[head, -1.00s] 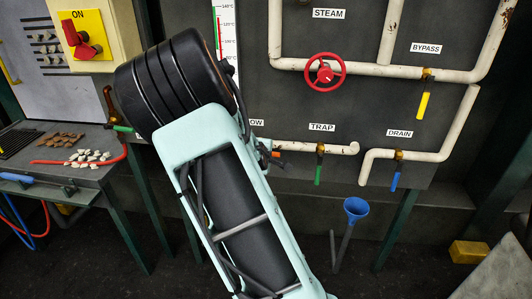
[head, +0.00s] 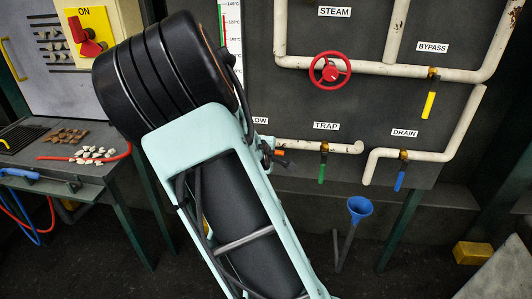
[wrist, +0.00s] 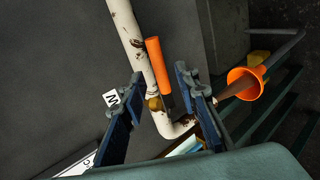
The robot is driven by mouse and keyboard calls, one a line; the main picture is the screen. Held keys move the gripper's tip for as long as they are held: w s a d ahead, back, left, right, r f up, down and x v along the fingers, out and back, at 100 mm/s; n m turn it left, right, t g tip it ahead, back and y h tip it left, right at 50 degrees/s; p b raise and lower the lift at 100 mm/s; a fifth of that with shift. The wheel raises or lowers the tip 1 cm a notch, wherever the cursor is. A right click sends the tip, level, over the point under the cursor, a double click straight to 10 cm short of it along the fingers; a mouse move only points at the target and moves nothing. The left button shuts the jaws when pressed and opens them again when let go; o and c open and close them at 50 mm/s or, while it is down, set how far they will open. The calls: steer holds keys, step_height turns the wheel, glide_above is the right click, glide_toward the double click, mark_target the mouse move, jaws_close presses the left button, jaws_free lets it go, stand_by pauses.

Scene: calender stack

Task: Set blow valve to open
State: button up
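The blow valve's orange lever (wrist: 158,68) shows in the wrist view beside a white, rust-spotted pipe (wrist: 131,40). The lever lies roughly along the pipe, with its brass body (wrist: 154,103) near the elbow. My gripper (wrist: 158,77) is open, one blue finger on each side of the lever's lower part in the picture. I cannot tell whether either finger touches it. In the head view my arm hides most of this valve. Only a bit of the orange lever (head: 279,152) and the end of its label (head: 260,120) show.
Right of it are the trap valve (head: 322,172), drain valve (head: 400,180), bypass valve (head: 429,104) and red steam wheel (head: 330,71). A blue funnel (head: 359,208) stands below. An orange funnel (wrist: 244,84) is close to my right finger in the wrist view.

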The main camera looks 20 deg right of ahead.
steer(key=v, duration=0.8)
steer(key=shift+s, duration=0.2)
steer(key=shift+a, duration=0.1)
stand_by(0.5)
steer(key=s+a+f+m+g+y, duration=0.1)
steer(key=s+a+f+m+y, duration=0.15)
steer(key=a, duration=0.25)
steer(key=s+a+f+m+g+y, duration=0.1)
steer(key=s+a+m+g+y, duration=0.1)
steer(key=s+a+m+y, duration=0.3)
steer(key=s+a+r+m, duration=0.25)
steer(key=s+r, duration=0.35)
steer(key=s, duration=0.3)
steer(key=s+a+r+m, duration=0.1)
steer(key=s+a+r, duration=0.2)
steer(key=s+r, duration=0.4)
step_height(320, 180, up, 20)
steer(key=s+h+p, duration=0.1)
steer(key=p, duration=2)
steer(key=shift+s+d+r+g+p, duration=0.15)
steer(key=shift+s+d+g+p, duration=0.1)
steer(key=shift+s+g+p, duration=0.05)
